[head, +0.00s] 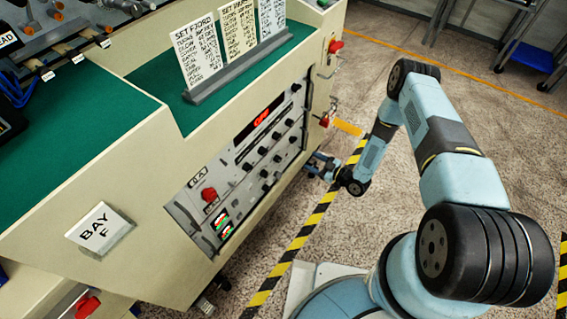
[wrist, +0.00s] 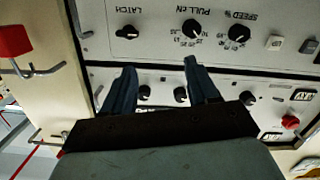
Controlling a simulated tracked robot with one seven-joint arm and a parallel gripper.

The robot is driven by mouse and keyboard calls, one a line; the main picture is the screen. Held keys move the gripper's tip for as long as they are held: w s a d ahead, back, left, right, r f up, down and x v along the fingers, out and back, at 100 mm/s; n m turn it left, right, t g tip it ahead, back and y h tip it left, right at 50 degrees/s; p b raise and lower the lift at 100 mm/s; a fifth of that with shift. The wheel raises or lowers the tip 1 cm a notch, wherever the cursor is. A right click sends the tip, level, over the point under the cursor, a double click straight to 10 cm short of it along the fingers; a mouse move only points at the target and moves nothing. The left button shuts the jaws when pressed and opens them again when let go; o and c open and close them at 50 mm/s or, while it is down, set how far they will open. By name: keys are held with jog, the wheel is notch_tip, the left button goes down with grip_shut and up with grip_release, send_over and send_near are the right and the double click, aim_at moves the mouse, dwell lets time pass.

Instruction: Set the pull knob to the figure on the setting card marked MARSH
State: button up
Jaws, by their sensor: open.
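The pull knob (wrist: 191,29) is a small black dial with a numbered scale, upside down in the wrist view; its pointer is too small to read surely. My gripper (wrist: 160,69) is open and empty in front of the panel, its fingertips just below the pull knob in the picture. It also shows in the head view (head: 319,165), at the panel's right end. Setting cards stand in a grey holder: one headed SET FJORD (head: 199,50), a middle one (head: 239,28) with an unclear heading, and a third (head: 271,14) cut off at its top. No heading reads MARSH.
The latch knob (wrist: 127,32) and speed knob (wrist: 239,33) flank the pull knob. A red button (wrist: 290,122) and a lower row of knobs are close by. Metal hooks (wrist: 40,70) and a red part (wrist: 14,41) stick out beside the panel.

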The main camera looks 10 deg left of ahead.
jog(key=s+f+y, duration=0.1)
jog(key=s+f, duration=0.2)
jog(key=s, duration=0.2)
send_near(280, 161)
jog(key=shift+m+t, duration=0.3)
jog(key=x, duration=0.8)
jog(key=shift+a+f, duration=0.1)
jog(key=shift+a, duration=0.05)
jog(key=shift+c, duration=0.2)
jog(key=c, duration=1)
